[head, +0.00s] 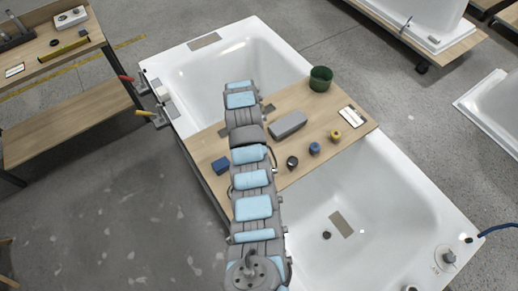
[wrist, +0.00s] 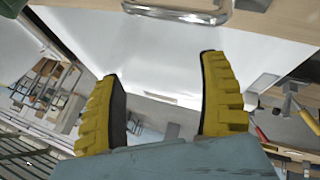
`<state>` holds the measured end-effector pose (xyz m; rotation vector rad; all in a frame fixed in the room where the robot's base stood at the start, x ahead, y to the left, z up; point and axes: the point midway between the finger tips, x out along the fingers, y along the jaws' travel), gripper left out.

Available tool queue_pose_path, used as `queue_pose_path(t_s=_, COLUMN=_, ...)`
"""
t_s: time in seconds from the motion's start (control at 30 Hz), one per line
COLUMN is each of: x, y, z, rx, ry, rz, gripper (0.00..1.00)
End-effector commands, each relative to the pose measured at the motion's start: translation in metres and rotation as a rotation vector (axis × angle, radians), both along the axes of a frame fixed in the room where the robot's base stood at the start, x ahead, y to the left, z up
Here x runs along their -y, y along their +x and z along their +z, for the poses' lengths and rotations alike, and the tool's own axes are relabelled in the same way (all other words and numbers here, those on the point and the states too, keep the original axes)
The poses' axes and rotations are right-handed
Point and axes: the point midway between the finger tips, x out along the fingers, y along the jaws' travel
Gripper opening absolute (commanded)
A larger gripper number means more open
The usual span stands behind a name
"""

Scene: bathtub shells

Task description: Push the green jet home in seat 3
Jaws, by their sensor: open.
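I cannot make out a green jet or a seat numbered 3 in either view. My gripper (wrist: 160,85) shows in the wrist view with its two yellow ribbed fingers spread apart and nothing between them. Beyond the fingers is a smooth white tub surface. In the head view my arm reaches over the wooden board toward the far basin of the white tub (head: 190,62), and the arm hides the fingers. Three small round pieces, black (head: 292,162), blue (head: 314,148) and yellow (head: 335,135), stand on the board.
The wooden board (head: 350,100) lies across the tub. It carries a dark green cup (head: 321,79), a grey case (head: 287,125), a white card (head: 352,117) and a blue block (head: 221,165). Red and yellow-handled clamps (head: 146,113) sit at the left rim. The near basin (head: 370,190) looks mostly clear.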

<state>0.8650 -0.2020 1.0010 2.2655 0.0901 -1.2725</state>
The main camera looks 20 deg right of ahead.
Motion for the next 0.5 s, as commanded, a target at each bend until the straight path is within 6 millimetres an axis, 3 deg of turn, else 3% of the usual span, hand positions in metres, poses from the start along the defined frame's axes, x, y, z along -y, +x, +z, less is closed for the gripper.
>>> queue_pose_path(t_s=0.2, x=0.011, y=-0.041, z=-0.006, rx=-0.285, ry=0.066, rz=0.01, gripper=0.77)
queue_pose_path(t_s=0.5, x=0.007, y=-0.094, z=0.011, rx=-0.55, ry=0.17, rz=0.049, gripper=0.77)
